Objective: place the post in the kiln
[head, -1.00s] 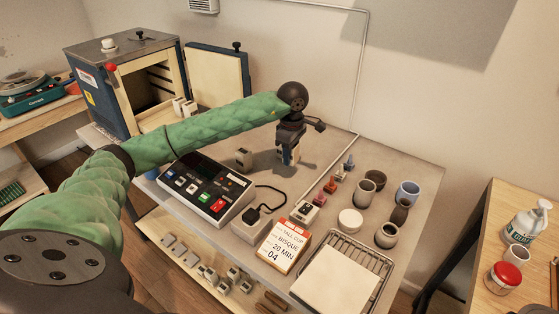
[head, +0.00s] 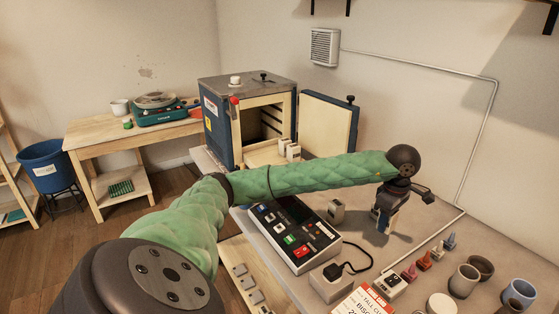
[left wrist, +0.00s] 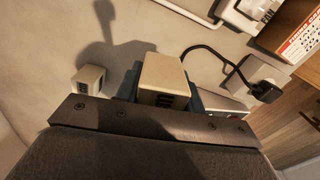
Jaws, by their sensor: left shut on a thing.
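My left gripper (head: 384,217) is shut on a cream post (left wrist: 163,80), held between its dark fingers. In the head view the held post is mostly hidden by the fingers, over the table behind the control box. A similar loose post (head: 336,211) stands on the table to its left, and also shows in the left wrist view (left wrist: 89,80). The blue kiln (head: 221,132) with a steel top stands at the back left of the table, its door (head: 326,125) swung open to the right. Two cream posts (head: 288,150) stand at its opening. My right gripper is not in view.
The control box (head: 294,232) with coloured buttons lies in front of the kiln. A black plug and cable (head: 340,268) lie right of it. Small coloured cones (head: 424,260), cups (head: 464,280) and a label card (head: 364,304) fill the front right. The table behind the gripper is clear.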

